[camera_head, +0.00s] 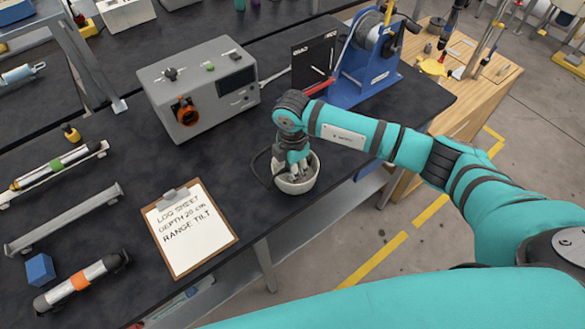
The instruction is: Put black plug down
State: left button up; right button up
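My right gripper (293,174) points down into a grey-white bowl (311,182) near the right part of the dark bench's front edge. The bowl's near and right walls show; its inside is mostly covered by the fingers. A thin black cable (254,169) loops out to the left of the bowl and runs up to the gripper. The black plug itself cannot be made out; the gripper and bowl hide that spot. Whether the fingers are open or shut is too small to tell. My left gripper is not in view.
A clipboard (190,229) lies left of the bowl. A grey instrument box (198,87) stands behind, and a blue winch (368,62) stands behind right. Tubes and a blue cube (40,269) lie at left. Bare bench (215,165) separates clipboard and box.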

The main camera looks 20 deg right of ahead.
jog(key=o, duration=0.6)
notch_tip(320, 180, up, 7)
jog(key=p, duration=0.5)
jog(key=shift+r, duration=0.1)
jog(key=shift+a, duration=0.1)
